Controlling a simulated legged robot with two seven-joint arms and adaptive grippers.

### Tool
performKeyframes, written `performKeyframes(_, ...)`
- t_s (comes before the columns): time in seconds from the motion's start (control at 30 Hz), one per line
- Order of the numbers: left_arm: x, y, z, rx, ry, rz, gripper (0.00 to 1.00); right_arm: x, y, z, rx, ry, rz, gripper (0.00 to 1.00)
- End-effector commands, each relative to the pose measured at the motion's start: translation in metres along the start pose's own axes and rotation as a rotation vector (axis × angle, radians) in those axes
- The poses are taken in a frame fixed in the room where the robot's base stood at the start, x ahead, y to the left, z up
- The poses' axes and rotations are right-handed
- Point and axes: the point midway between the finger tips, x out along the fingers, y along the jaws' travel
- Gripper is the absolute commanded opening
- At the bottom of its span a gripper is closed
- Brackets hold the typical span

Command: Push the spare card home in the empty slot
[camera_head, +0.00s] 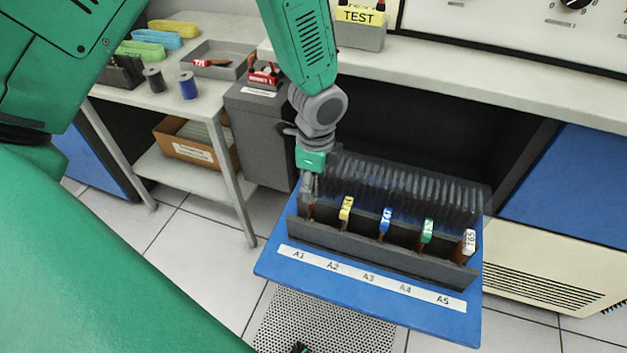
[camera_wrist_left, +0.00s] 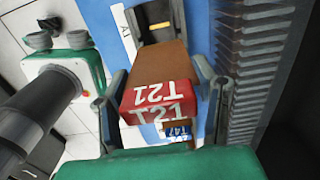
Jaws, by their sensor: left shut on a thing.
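My left gripper (camera_head: 308,190) is over the A1 end of the dark card rack (camera_head: 375,252), which sits on a blue shelf. It is shut on the spare card, whose red T21 handle (camera_wrist_left: 158,102) and brown board (camera_wrist_left: 155,65) show between the fingers in the left wrist view. The board's far end reaches the dark rack part; I cannot tell how deep it sits. In the head view the gripper mostly hides this card. A yellow-handled card (camera_head: 346,208), a blue one (camera_head: 386,220), a green one (camera_head: 427,232) and a white one (camera_head: 469,242) stand at A2 to A5.
A row of thin dark plates (camera_head: 410,185) stands close behind the cards. The label strip (camera_head: 370,279) runs along the shelf front. A grey cabinet (camera_head: 262,135) and a side table with spools (camera_head: 188,86) stand left. A worktop (camera_head: 480,72) overhangs behind.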

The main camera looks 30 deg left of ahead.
Motion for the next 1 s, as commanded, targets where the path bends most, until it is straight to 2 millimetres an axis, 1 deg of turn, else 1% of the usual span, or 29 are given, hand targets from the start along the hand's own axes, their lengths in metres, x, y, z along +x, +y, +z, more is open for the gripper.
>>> performKeyframes(0.2,0.0004,-0.0007,0.0031,-0.001,0.003,0.001,0.15,-0.0008,-0.0001,-0.0002,0.0,0.0,0.0,0.0)
performKeyframes(0.63,-0.0014,0.0001,0.0011,-0.001,-0.002,0.0,0.15,-0.0044,-0.0002,-0.0004,-0.001,0.0,0.0,0.0)
performKeyframes(1.0,-0.0001,-0.0006,0.0067,-0.002,0.001,0.001,0.15,-0.008,-0.0001,-0.0006,0.0,0.0,0.0,0.0)
